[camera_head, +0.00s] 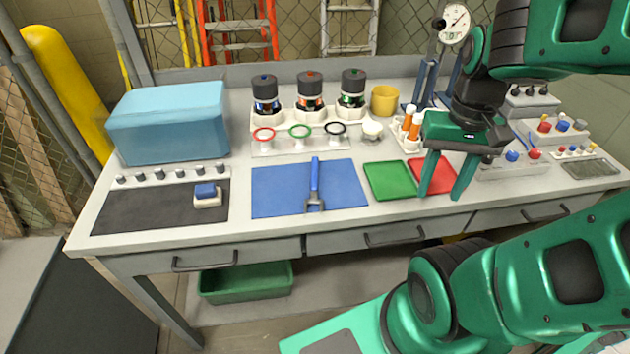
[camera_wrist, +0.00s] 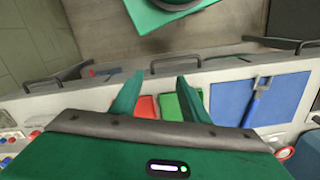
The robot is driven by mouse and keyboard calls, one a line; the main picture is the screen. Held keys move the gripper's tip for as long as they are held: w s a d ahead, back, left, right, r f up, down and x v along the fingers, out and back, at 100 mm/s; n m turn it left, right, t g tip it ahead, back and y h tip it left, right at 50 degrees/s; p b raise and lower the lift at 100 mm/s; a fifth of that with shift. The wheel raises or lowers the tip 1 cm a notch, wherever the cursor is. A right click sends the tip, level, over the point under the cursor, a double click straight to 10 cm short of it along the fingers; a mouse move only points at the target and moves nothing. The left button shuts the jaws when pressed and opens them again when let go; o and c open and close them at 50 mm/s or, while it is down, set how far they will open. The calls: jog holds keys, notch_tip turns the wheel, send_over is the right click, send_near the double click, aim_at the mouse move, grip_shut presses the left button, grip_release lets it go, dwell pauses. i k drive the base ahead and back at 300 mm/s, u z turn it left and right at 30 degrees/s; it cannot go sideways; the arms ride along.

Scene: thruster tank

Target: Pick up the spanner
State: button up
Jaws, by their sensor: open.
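The spanner (camera_head: 315,184) has a blue handle and a grey open jaw. It lies on the blue mat (camera_head: 275,187), with its jaw toward the table's front edge. In the wrist view the spanner (camera_wrist: 256,98) lies on the blue mat (camera_wrist: 232,92), to the right of my fingers. My gripper (camera_head: 446,190) is open and empty above the red and green mats, to the right of the spanner in the head view. Its two green fingers (camera_wrist: 156,98) are apart in the wrist view, with nothing between them but the mats below.
The green mat (camera_head: 390,180) and red mat (camera_head: 433,174) lie right of the blue mat. A holder with rings (camera_head: 300,143) and canisters (camera_head: 310,90) stands behind it. A blue box (camera_head: 170,120) and a black mat (camera_head: 150,208) are at left. Orange-banded tubes (camera_head: 412,127) stand near my gripper.

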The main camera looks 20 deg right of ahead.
aim_at(314, 199)
jog(key=u, duration=1.45)
jog(key=k, duration=1.2)
jog(key=z, duration=1.25)
jog(key=i, duration=1)
jog(key=u, duration=0.05)
